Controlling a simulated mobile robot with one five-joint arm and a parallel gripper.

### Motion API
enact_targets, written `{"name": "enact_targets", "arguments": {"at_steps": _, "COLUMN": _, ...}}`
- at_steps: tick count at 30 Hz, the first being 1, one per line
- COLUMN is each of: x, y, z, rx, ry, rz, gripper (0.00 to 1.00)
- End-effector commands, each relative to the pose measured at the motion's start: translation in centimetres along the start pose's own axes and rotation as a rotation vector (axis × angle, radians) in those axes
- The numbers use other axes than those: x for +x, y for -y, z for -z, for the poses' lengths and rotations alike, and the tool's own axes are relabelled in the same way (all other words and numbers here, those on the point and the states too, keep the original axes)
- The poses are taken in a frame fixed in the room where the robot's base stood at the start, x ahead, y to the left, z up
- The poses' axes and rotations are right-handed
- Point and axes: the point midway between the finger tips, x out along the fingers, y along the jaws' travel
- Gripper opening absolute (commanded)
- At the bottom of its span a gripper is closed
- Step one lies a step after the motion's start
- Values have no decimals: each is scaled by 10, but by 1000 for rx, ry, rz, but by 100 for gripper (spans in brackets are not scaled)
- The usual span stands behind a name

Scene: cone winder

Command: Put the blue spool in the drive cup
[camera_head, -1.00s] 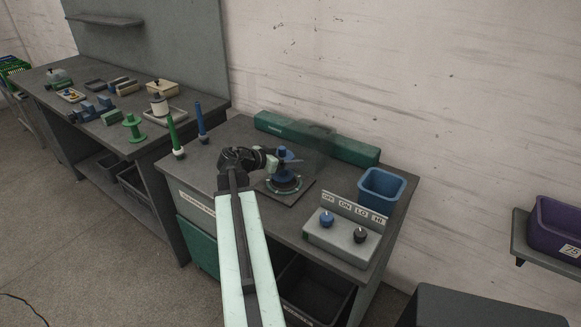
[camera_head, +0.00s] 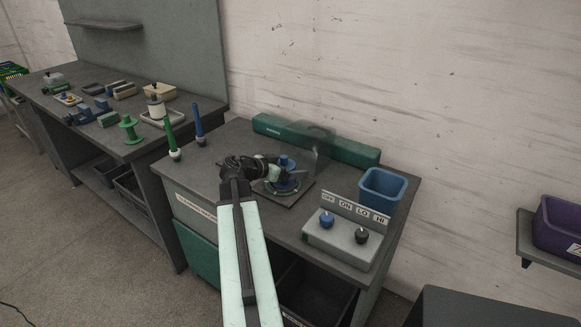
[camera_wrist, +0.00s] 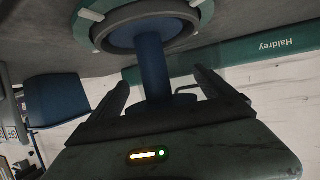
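The blue spool (camera_head: 287,164) stands upright on the drive cup (camera_head: 298,187), a round holder with a pale green ring on a dark square plate. Its lower flange sits inside the ring; how deep is hard to tell. In the wrist view the spool's blue shaft (camera_wrist: 153,66) rises from the grey and green cup (camera_wrist: 88,24). My gripper (camera_wrist: 161,80) has its two dark fingers on either side of the shaft, with a visible gap at each side, so it is open around the spool. In the head view my gripper (camera_head: 272,173) reaches the spool from the left.
A clear guard (camera_head: 318,148) stands just behind the spool, before a long green housing (camera_head: 345,149). A blue bin (camera_head: 382,188) and a control box (camera_head: 342,240) with two knobs are to the right.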

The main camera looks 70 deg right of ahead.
Motion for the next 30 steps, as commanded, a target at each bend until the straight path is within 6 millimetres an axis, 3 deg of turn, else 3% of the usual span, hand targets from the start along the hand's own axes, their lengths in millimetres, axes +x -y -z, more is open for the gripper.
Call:
{"name": "enact_targets", "arguments": {"at_steps": 10, "x": -3, "y": 0, "z": 6, "rx": 0, "ry": 0, "rz": 1, "gripper": 92}}
{"name": "enact_targets", "arguments": {"at_steps": 22, "x": -96, "y": 0, "z": 7, "rx": -2, "ry": 0, "rz": 5, "gripper": 92}}
{"name": "enact_targets", "arguments": {"at_steps": 30, "x": -122, "y": 0, "z": 3, "rx": 0, "ry": 0, "rz": 2, "gripper": 92}}
